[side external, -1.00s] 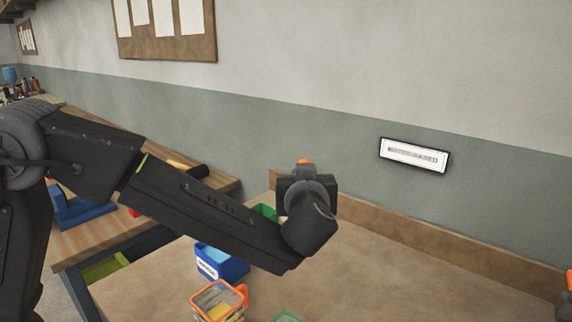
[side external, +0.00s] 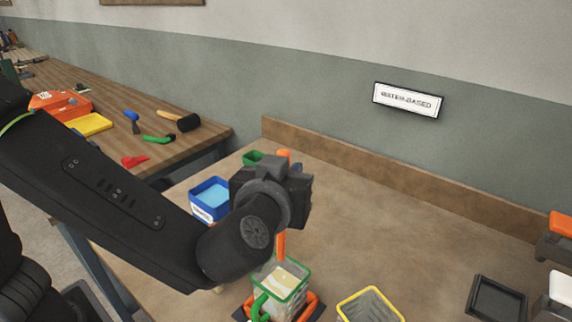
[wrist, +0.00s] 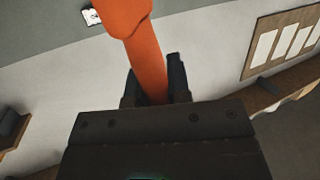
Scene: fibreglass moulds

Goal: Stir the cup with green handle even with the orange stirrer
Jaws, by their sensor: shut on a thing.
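My gripper (side external: 285,190) is shut on the orange stirrer (side external: 282,245), which it holds upright. The stirrer's top shows above the gripper, and its shaft runs down to the cup with the green handle (side external: 259,307). This cup has a green rim, clear walls and pale cream contents. The stirrer's lower end meets the cup's opening in the picture; I cannot tell how deep it reaches. In the wrist view the stirrer (wrist: 143,45) stands between the dark fingers (wrist: 155,88).
A blue container (side external: 209,203) with light blue contents stands left of my gripper, a green one (side external: 252,158) behind. A yellow-rimmed cup (side external: 368,308) is at the front right. A black tray (side external: 498,298) lies further right. The bench between is bare.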

